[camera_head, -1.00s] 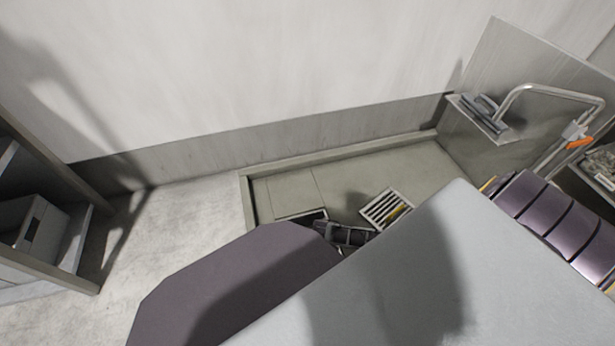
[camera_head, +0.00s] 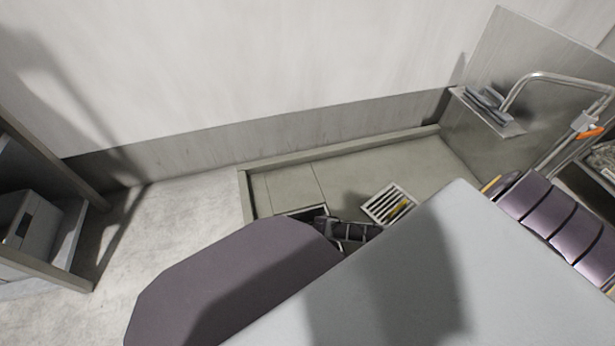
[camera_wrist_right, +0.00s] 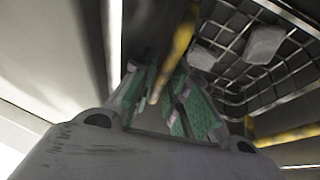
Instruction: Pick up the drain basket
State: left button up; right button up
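The drain basket (camera_wrist_right: 255,75) is a wire mesh basket with a yellow bar handle (camera_wrist_right: 180,40), seen in the right wrist view. Pale lumps lie in it. My right gripper (camera_wrist_right: 165,95) has its green-padded fingers on either side of the yellow handle, close to it. Whether the pads press on the bar is not clear. In the head view a dark gripper (camera_head: 350,232) is low beside the square floor opening (camera_head: 302,211); my arm covers part of it, and the basket cannot be made out there. My left gripper is not identifiable in the head view.
A raised rim and wall bound the tray. A steel sink unit (camera_head: 480,140) stands right, a shelf (camera_head: 60,230) left.

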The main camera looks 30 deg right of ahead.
dwell(0.5)
grip_shut()
